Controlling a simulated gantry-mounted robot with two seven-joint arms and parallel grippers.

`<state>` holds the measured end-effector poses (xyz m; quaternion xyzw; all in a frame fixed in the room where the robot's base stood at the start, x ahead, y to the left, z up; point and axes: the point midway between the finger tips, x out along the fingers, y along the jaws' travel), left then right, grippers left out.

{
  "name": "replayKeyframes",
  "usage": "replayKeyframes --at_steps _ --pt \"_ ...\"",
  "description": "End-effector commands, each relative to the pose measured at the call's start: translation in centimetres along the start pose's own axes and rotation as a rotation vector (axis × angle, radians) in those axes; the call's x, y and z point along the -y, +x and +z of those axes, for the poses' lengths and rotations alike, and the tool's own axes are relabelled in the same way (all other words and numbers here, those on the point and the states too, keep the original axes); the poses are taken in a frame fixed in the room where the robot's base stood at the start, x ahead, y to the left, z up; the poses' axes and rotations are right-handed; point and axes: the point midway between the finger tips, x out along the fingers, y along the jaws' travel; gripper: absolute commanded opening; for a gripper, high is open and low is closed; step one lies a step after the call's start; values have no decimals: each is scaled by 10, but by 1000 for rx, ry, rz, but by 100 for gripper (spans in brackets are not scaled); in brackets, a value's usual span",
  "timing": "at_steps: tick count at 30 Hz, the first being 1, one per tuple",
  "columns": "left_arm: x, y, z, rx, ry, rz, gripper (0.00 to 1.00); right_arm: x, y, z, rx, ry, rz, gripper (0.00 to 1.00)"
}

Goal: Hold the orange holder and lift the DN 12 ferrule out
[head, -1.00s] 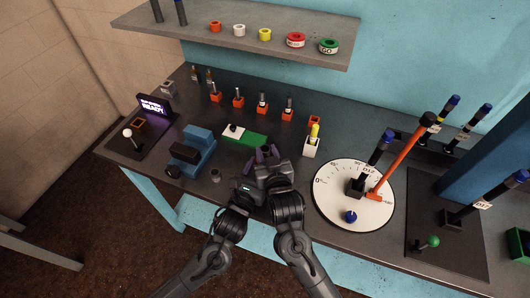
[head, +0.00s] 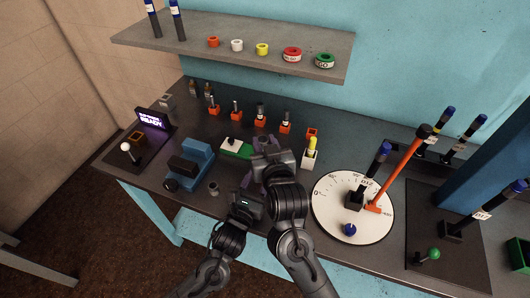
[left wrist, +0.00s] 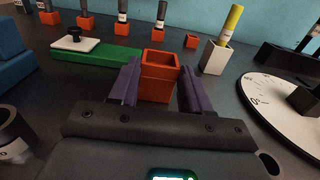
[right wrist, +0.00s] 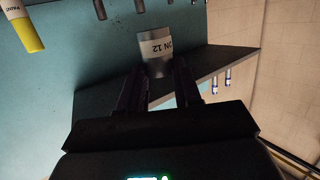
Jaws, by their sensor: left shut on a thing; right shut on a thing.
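The orange holder (left wrist: 158,84) stands between the purple fingers of my left gripper (left wrist: 160,92) in the left wrist view, and its open top looks empty. My left gripper is shut on it; in the head view this gripper (head: 247,186) is partly hidden behind my right arm. The DN 12 ferrule (right wrist: 156,54), a grey metal sleeve with a white label, is at the fingertips of my right gripper (right wrist: 157,78), which is shut on it. In the head view my right gripper (head: 270,150) is above and beyond the left one and hides the ferrule.
A green block with a white plate (head: 234,149) and a blue machine (head: 191,163) lie to the left. Several orange holders with ferrules (head: 236,112) stand behind. A white holder with a yellow marker (head: 310,153) and a round dial (head: 330,205) are on the right.

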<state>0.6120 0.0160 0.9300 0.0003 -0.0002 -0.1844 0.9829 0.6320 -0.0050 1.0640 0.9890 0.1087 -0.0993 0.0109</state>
Motion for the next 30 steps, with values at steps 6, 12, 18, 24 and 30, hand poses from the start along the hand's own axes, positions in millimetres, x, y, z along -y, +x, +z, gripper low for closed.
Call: replayKeyframes --at_steps 6,12,18,24,30 --pt "0 0 0 -1 0 0 18 0 -1 -6 -2 0 0 2" --pt "0 0 0 -1 0 0 56 0 -1 -5 -1 0 0 2" --pt "0 0 0 -1 0 0 77 0 -1 -5 -1 0 0 2" --pt "0 0 0 0 0 0 77 0 -1 -5 -1 0 0 2" --pt "0 -11 -1 -1 0 -1 77 0 -1 -5 -1 0 0 2"
